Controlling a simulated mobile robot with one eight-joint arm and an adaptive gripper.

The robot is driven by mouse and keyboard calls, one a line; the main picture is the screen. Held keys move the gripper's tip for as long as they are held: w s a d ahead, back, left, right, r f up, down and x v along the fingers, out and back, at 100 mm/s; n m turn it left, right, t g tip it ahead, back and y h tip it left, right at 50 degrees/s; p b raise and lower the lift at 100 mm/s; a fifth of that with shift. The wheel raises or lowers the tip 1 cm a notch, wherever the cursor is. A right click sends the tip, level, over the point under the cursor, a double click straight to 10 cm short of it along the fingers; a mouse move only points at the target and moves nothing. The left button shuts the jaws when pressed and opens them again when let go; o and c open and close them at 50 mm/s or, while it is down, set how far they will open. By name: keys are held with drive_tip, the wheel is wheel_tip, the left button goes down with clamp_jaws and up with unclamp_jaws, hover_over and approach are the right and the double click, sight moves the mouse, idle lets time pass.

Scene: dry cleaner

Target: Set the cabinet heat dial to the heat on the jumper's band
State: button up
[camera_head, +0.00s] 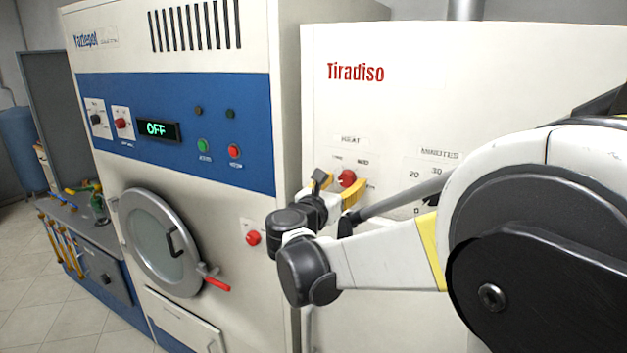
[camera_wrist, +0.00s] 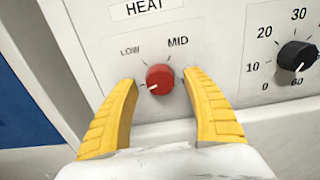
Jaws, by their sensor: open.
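The red heat dial (camera_wrist: 159,78) sits on the white panel under the HEAT label (camera_wrist: 144,8). Its white pointer mark points to the lower left, below the LOW tick. LOW and MID are readable; any further mark on the right is hidden by a finger in this view. My gripper (camera_wrist: 161,80) is open, with one yellow finger on each side of the dial and gaps to it. In the head view the dial (camera_head: 347,178) shows between the fingers of my gripper (camera_head: 338,186) on the cabinet marked Tiradiso (camera_head: 450,75). The jumper and its band are not in view.
A minutes dial (camera_wrist: 297,56) is to the right of the heat dial. A blue and white machine (camera_head: 185,130) with an OFF display (camera_head: 158,130) and a round door (camera_head: 160,243) stands left of the cabinet. A side bench (camera_head: 85,230) holds tools.

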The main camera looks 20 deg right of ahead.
drive_tip(key=shift+w+d, duration=0.25)
drive_tip(key=shift+d, duration=0.05)
drive_tip(key=c, duration=1.2)
drive_tip(key=shift+c, duration=0.2)
